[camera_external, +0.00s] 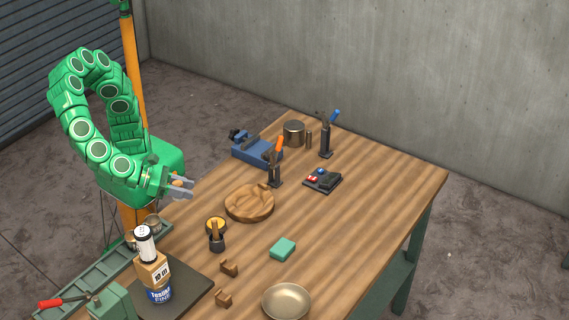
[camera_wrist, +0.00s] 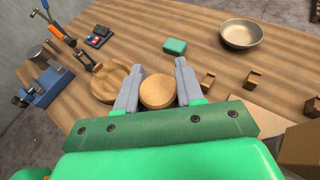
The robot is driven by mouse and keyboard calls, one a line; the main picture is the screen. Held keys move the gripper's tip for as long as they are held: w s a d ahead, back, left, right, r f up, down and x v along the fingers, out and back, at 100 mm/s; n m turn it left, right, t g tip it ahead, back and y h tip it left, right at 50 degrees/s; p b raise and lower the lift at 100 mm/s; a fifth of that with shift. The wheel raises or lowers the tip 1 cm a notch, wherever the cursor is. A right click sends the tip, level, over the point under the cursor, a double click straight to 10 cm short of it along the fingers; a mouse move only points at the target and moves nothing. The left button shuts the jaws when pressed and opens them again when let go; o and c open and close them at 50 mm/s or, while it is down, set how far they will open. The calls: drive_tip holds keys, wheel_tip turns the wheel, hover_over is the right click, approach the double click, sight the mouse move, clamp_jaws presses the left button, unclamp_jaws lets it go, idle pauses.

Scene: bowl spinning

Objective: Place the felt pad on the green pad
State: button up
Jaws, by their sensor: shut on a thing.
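My gripper (camera_external: 183,186) is at the left of the table, in the air near the table's left edge. It is shut on a round tan felt pad (camera_wrist: 157,91), which sits between the two grey fingers in the wrist view; a small tan part of it (camera_external: 178,182) shows in the external view. The green pad (camera_external: 282,248) lies flat on the table, right of my gripper and apart from it. It also shows in the wrist view (camera_wrist: 174,46), beyond the fingertips, with nothing on it.
A round wooden dish (camera_external: 249,214) lies between my gripper and the green pad. Tools and a blue vise (camera_external: 256,152) stand at the back. The table's right side is clear.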

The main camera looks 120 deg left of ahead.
drive_tip(key=w+a+n+g+y, duration=0.2)
drive_tip(key=w+a, duration=0.4)
drive_tip(key=a, duration=0.2)
drive_tip(key=w+a+n+g+y, duration=0.1)
drive_tip(key=w+a+n+g, duration=0.15)
drive_tip(key=w+a, duration=0.45)
hover_over(288, 245)
drive_tip(key=s, duration=0.2)
wheel_tip(288, 245, down, 14)
drive_tip(key=shift+w+r, duration=0.15)
drive_tip(key=shift+r, duration=0.05)
drive_tip(key=shift+w+f, duration=0.8)
drive_tip(key=shift+f, duration=1.6)
drive_tip(key=shift+f, duration=0.1)
